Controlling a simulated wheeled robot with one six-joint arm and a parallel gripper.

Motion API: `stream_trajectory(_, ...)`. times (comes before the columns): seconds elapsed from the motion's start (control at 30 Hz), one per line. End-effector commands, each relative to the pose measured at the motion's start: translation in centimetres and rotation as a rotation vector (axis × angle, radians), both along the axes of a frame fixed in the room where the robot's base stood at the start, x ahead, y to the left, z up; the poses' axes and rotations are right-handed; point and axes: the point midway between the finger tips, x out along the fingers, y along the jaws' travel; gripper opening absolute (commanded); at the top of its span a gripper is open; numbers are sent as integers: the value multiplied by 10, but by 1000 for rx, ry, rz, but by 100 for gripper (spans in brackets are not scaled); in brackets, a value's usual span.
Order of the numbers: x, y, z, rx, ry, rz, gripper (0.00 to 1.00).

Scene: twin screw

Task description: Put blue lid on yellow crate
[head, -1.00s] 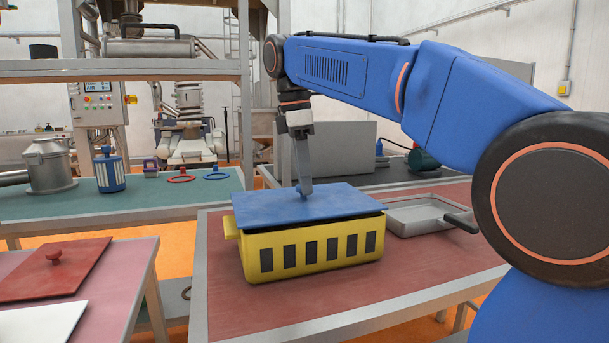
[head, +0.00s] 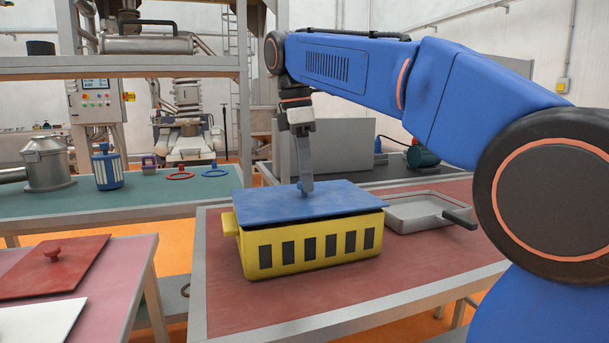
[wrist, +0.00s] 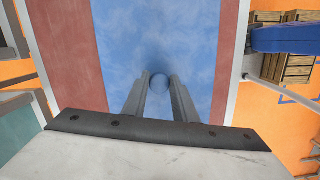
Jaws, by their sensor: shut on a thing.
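The blue lid (head: 335,198) lies over the top of the yellow crate (head: 262,262) in the head view, nearly level. I cannot tell whether it rests fully on the rim. The crate stands on the red-topped table and shows a row of dark slots in its front. My gripper (head: 305,189) points down at the middle of the lid. In the wrist view, the gripper fingers (wrist: 160,88) close around the lid's round blue knob (wrist: 160,82). The lid hides the crate's inside.
A grey metal tray (head: 405,213) with a dark handle sits right of the crate. A red lid (head: 50,270) and a white panel (head: 42,322) lie on the left table. The table (head: 300,308) is bare in front of the crate.

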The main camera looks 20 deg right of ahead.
Motion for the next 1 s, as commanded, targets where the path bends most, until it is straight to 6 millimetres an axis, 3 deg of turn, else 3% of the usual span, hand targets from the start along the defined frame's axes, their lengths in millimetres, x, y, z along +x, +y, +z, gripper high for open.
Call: stream_trajectory(1.0, 0, 0, -5, 0, 0, 0, 0)
